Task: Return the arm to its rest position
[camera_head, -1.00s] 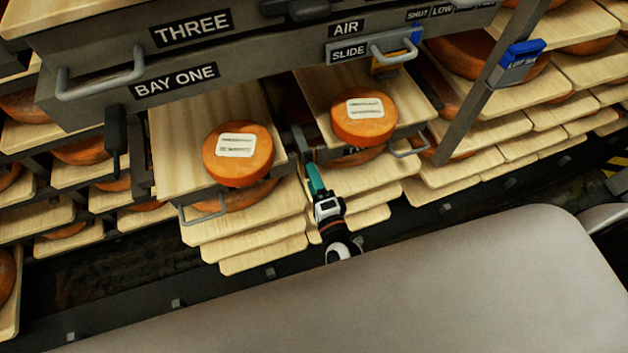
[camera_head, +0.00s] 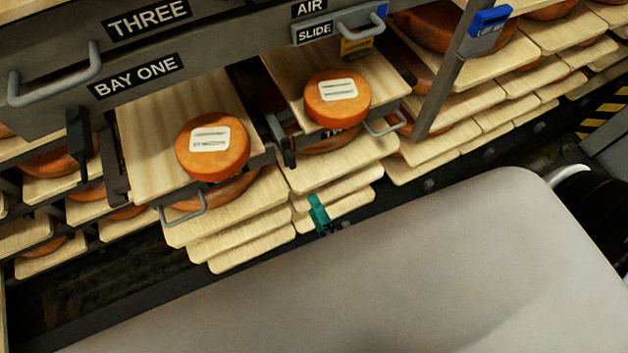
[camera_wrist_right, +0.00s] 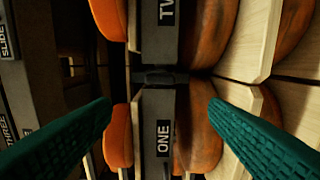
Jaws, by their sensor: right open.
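My right gripper (camera_head: 320,213) shows in the head view as a teal fingertip just above the edge of the large grey surface, in front of the stacked wooden boards. Most of it and its arm are hidden behind that grey surface. In the right wrist view its two teal fingers (camera_wrist_right: 158,128) stand wide apart with nothing between them. Beyond them are orange cheese wheels and dark drawer fronts marked ONE (camera_wrist_right: 163,138) and TWO (camera_wrist_right: 167,12). My left gripper is in neither view.
Two pulled-out boards carry labelled cheese wheels, one at left (camera_head: 212,160) and one at right (camera_head: 337,108). Metal handles (camera_head: 184,210) stick out below them. A grey panel marked BAY ONE (camera_head: 137,76) hangs above. A rack post with a blue-topped tag (camera_head: 487,24) stands at right.

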